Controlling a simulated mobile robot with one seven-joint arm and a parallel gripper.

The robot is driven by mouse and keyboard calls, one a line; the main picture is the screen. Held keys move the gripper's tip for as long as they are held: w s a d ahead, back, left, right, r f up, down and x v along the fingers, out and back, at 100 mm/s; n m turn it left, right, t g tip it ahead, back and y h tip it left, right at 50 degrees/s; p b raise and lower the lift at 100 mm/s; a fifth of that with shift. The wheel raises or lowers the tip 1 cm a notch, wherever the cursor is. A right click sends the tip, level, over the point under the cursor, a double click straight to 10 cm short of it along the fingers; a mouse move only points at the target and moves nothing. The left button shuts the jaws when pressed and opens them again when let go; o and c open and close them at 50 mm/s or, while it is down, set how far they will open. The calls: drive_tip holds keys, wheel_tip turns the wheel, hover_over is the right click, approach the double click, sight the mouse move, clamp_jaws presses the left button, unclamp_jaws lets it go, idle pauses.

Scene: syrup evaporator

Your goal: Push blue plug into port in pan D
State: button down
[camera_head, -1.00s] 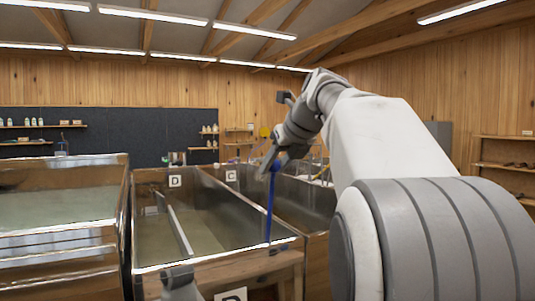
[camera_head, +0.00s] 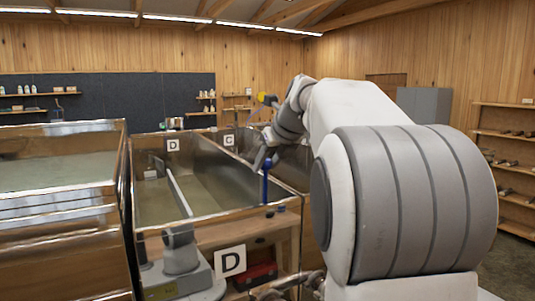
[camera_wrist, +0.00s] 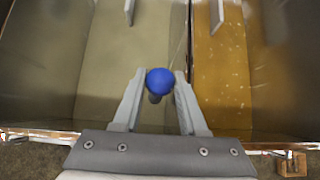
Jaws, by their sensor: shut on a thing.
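My gripper (camera_wrist: 158,92) is shut on the blue plug (camera_wrist: 160,80), whose round blue top shows between the two fingers in the wrist view. In the head view the blue plug (camera_head: 265,187) hangs down as a long upright rod below my gripper (camera_head: 264,158), at the right front of pan D. The port in pan D cannot be made out. The plug's lower tip is not clear in the wrist view.
Pan C, with a C sign (camera_head: 229,140), adjoins on the right; its amber liquid (camera_wrist: 220,75) shows in the wrist view. A taller metal pan (camera_head: 60,185) stands at left. A wooden frame (camera_head: 270,233) supports pan D, with a red box (camera_head: 257,275) beneath.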

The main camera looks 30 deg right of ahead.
sight(266, 200)
drive_tip(key=shift+g, duration=0.3)
drive_tip(key=f, duration=0.2)
drive_tip(key=w+f, duration=0.1)
drive_tip(key=f, duration=0.1)
drive_tip(key=f+b, duration=0.1)
drive_tip(key=f, duration=0.1)
drive_tip(key=shift+w, duration=0.35)
drive_tip(key=shift+f+b, duration=0.95)
drive_tip(key=shift+f, duration=0.85)
drive_tip(key=shift+s+f, duration=0.1)
drive_tip(key=shift+f, duration=0.65)
drive_tip(key=shift+c, duration=1.8)
unclamp_jaws()
drive_tip(key=shift+f, duration=0.2)
drive_tip(key=shift+s+r+b, duration=0.25)
drive_tip(key=shift+r+b, duration=0.05)
drive_tip(key=shift+r, duration=0.1)
drive_tip(key=v, duration=1.7)
drive_tip(key=shift+r, duration=0.3)
drive_tip(key=shift+w+a, duration=0.1)
drive_tip(key=shift+a, duration=0.05)
